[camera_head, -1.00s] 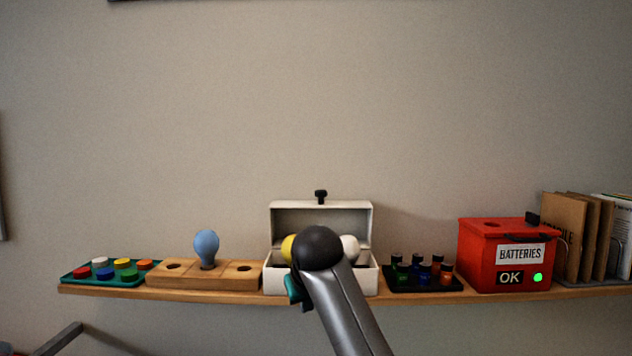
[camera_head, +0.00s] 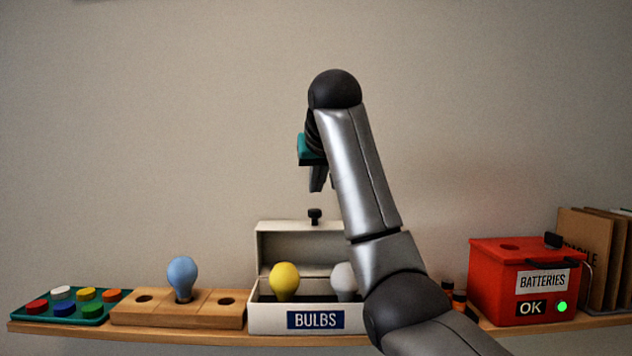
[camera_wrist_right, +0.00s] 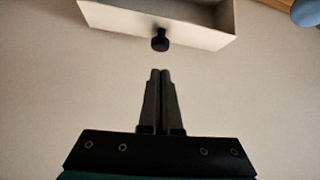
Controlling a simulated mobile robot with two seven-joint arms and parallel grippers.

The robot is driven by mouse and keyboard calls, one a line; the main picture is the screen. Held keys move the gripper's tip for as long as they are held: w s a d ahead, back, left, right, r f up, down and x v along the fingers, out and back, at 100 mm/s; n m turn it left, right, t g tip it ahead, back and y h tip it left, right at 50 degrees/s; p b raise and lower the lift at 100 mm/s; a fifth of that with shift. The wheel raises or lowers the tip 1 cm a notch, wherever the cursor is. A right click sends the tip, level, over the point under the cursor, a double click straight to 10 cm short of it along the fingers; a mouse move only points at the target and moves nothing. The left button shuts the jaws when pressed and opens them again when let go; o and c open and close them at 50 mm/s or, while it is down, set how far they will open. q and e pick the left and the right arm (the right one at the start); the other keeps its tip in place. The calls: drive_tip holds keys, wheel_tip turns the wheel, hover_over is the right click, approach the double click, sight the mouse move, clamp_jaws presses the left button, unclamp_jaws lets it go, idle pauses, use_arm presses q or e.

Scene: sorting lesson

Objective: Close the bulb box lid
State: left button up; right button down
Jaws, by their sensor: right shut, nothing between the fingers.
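The white bulb box (camera_head: 263,318) stands on the shelf with a blue "BULBS" label on its front. Its lid (camera_head: 285,243) is open, raised at the back, with a black knob (camera_head: 315,216) on its top edge. A yellow bulb (camera_head: 285,280) and a white bulb (camera_head: 343,279) sit in the box; my right arm partly covers the white one. My right gripper (camera_head: 317,186) is shut and empty, above the knob. In the right wrist view the shut fingertips (camera_wrist_right: 161,71) point at the knob (camera_wrist_right: 160,41), with a small gap between. My left gripper is not in view.
A wooden holder (camera_head: 208,308) with a blue bulb (camera_head: 183,276) stands left of the box. A tray of coloured caps (camera_head: 92,310) is farther left. A red battery box (camera_head: 490,278) and brown folders (camera_head: 580,250) stand at right. The wall above is bare.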

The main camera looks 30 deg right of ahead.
sight(313, 210)
drive_tip(key=x, duration=0.6)
drive_tip(key=shift+p, duration=0.35)
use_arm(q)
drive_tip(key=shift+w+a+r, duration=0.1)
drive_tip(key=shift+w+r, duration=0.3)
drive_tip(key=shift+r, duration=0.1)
use_arm(e)
drive_tip(key=shift+w+d+f, duration=0.15)
drive_tip(key=shift+w+f, duration=0.25)
drive_tip(key=shift+w, duration=0.05)
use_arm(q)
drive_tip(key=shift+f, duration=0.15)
